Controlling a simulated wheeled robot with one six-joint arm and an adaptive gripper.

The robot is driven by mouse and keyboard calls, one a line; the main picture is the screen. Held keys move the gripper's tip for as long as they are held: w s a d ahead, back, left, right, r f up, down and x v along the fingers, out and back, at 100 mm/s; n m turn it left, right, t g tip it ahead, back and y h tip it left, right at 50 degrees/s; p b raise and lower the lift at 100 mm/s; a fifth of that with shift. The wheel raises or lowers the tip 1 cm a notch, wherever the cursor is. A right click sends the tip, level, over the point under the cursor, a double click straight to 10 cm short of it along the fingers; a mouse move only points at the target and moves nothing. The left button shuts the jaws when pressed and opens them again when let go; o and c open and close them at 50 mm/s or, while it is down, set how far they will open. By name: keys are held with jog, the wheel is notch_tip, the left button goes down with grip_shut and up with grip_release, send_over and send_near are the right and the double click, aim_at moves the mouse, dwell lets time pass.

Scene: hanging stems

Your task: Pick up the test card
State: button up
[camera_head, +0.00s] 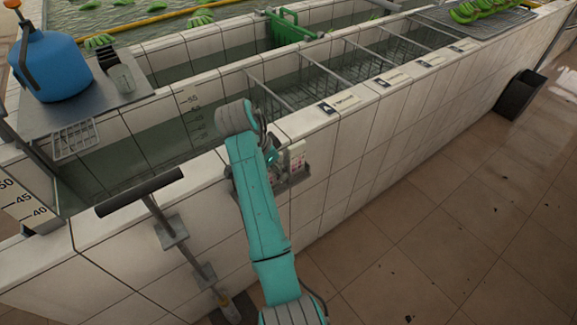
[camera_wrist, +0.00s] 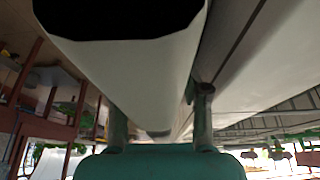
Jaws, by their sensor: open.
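A small white card with reddish marks (camera_head: 297,157), which looks like the test card, stands against the outer tiled wall in a grey holder (camera_head: 290,183). My gripper (camera_head: 277,158) is at the wall just left of the card, partly hidden by my wrist. In the wrist view my gripper (camera_wrist: 160,112) has its two dark fingers apart. A large pale shape with a black upper part (camera_wrist: 120,70) fills the view beyond and between them; I cannot tell what it is. Whether the fingers touch the card cannot be seen.
The tiled tank wall (camera_head: 345,150) runs along my arm. Its top carries several labels. A T-shaped dark handle (camera_head: 139,192) stands at the left. A blue container (camera_head: 50,65) sits on a grey shelf. A black bin (camera_head: 519,94) stands right. The floor (camera_head: 440,225) is mostly clear.

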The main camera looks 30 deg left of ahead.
jog(key=shift+f, duration=0.3)
jog(key=shift+w, duration=0.1)
grip_shut()
jog(key=shift+r, duration=0.1)
